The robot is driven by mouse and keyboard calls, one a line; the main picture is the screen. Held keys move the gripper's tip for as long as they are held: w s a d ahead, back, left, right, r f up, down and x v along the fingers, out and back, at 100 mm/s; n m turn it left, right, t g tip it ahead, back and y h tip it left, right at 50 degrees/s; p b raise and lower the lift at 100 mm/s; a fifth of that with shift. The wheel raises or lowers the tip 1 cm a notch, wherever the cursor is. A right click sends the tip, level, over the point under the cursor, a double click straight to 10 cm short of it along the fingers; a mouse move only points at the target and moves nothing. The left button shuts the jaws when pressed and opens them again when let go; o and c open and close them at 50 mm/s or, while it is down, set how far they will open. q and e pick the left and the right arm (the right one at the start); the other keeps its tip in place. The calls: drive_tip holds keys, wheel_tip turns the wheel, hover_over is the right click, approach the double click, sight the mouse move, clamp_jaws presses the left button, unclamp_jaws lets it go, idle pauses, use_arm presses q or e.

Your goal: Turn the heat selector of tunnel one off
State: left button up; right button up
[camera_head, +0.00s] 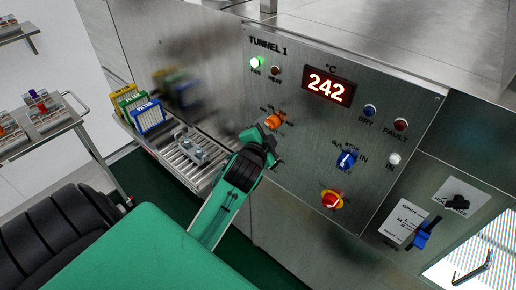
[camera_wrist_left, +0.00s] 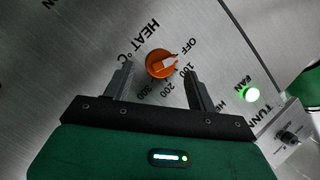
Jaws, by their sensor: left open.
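The heat selector (camera_head: 274,121) is an orange round knob with a raised bar, on the steel TUNNEL 1 panel (camera_head: 305,140). In the left wrist view the knob (camera_wrist_left: 161,64) sits between the spread fingertips of my left gripper (camera_wrist_left: 157,70). The fingers stand on either side with gaps, not closed on it. Around it are printed OFF, 100, 200 and 300. The bar's lighter end lies toward OFF and 100; I cannot tell which exactly. In the head view my left gripper (camera_head: 259,145) is just below the knob. My right gripper is out of view.
The panel also has a red display (camera_head: 327,86) reading 242, a lit green lamp (camera_head: 257,62), a dark HEAT lamp (camera_head: 276,71), a blue selector (camera_head: 347,159) and a red-yellow switch (camera_head: 332,200). A roller conveyor (camera_head: 185,158) with filter boxes (camera_head: 147,114) is at left.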

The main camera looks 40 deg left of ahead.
use_arm(q)
drive_tip(key=b+v, duration=0.1)
drive_tip(key=v, duration=1)
drive_tip(key=shift+s, duration=0.25)
